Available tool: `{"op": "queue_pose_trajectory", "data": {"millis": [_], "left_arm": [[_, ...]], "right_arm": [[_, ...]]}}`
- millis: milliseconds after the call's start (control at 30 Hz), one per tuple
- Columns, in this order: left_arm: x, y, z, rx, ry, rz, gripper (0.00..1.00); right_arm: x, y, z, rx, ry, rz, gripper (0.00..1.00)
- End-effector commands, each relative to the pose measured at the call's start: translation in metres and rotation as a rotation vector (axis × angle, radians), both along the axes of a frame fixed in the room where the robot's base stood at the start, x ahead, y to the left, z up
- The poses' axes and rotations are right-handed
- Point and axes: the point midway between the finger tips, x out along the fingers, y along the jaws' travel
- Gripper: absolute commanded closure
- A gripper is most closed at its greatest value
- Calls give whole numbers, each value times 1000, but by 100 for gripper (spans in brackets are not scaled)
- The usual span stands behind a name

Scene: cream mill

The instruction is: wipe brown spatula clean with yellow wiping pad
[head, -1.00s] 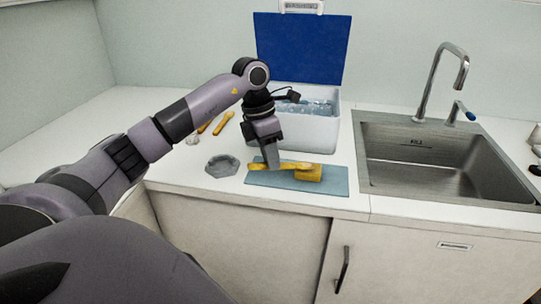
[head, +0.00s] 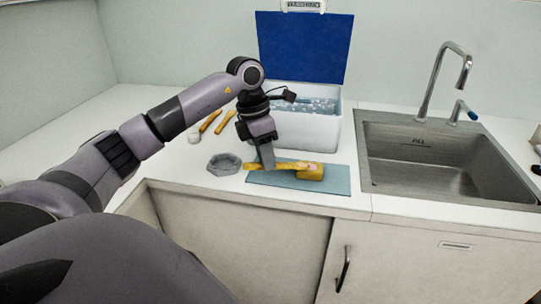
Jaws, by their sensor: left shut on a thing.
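The brown spatula (head: 288,165), yellowish brown in this light, lies roughly level across the blue-grey mat (head: 338,184), with its handle end past the mat's left edge. Its right end is at the yellow wiping pad (head: 311,175), a small block on the mat. A pinkish patch shows at the top of the pad; I cannot tell whether it is on the pad or the spatula. My left gripper (head: 267,165) points down over the mat's left part and is shut on the spatula's handle. The fingertips partly hide the handle. My right gripper is not in view.
A grey hexagonal bowl (head: 225,164) stands just left of the mat. Behind is a white cooler box (head: 310,133) with its blue lid (head: 305,48) raised. Two yellow-brown utensils (head: 225,122) lie behind my arm. A steel sink (head: 440,160) is at the right.

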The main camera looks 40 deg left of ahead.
Motion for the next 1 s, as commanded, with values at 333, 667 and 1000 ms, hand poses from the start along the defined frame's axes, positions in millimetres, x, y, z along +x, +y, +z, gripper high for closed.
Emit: {"op": "queue_pose_trajectory", "data": {"millis": [333, 667, 1000], "left_arm": [[5, -4, 2, -1, 2, 0, 100], [12, -6, 1, 0, 0, 0, 100], [-1, 0, 0, 0, 1, 0, 100]], "right_arm": [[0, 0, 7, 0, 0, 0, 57], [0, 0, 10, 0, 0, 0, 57], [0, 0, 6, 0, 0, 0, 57]]}}
